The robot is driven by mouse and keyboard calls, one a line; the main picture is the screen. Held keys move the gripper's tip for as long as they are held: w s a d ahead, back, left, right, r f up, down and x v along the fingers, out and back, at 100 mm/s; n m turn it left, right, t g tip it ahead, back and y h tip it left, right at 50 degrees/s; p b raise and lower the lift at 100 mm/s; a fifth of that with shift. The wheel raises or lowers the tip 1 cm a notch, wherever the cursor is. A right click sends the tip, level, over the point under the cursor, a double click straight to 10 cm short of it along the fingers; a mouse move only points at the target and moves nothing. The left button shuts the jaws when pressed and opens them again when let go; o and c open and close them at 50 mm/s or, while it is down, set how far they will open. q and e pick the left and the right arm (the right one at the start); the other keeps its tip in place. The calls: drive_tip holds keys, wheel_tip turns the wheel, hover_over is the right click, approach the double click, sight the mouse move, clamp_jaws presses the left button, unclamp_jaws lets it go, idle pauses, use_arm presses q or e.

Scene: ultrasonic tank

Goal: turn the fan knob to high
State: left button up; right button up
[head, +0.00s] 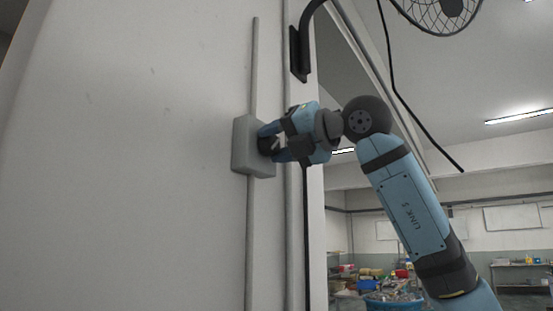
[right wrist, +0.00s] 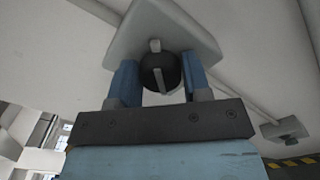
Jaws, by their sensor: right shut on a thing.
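The fan knob (right wrist: 160,71) is round and black with a pale raised grip bar, on a light grey wall box (head: 241,145). In the right wrist view the box (right wrist: 172,20) is at the top, and the bar runs nearly upright in the picture. My right gripper (head: 267,142) comes to the box from the right. Its two blue fingers (right wrist: 160,75) stand on either side of the knob and are shut on it. In the head view the fingers partly hide the knob. The fan (head: 440,12) is at the top right, cut off by the frame. My left gripper is not in view.
A conduit (head: 253,60) runs up and down the pale wall (head: 130,150) through the box. A black bracket (head: 299,52) and a hanging black cable (head: 395,90) are near my right arm. A blue tub (head: 392,303) and cluttered tables stand far behind.

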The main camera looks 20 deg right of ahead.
drive_tip(key=m+b, duration=0.2)
drive_tip(key=m, duration=0.1)
drive_tip(key=m+b, duration=0.3)
drive_tip(key=shift+d+f, duration=0.1)
drive_tip(key=shift+f, duration=0.1)
drive_tip(key=shift+m+b, duration=0.55)
drive_tip(key=shift+m, duration=0.55)
drive_tip(key=shift+m+b, duration=0.35)
drive_tip(key=shift+m, duration=0.15)
drive_tip(key=shift+r, duration=0.1)
drive_tip(key=o, duration=0.9)
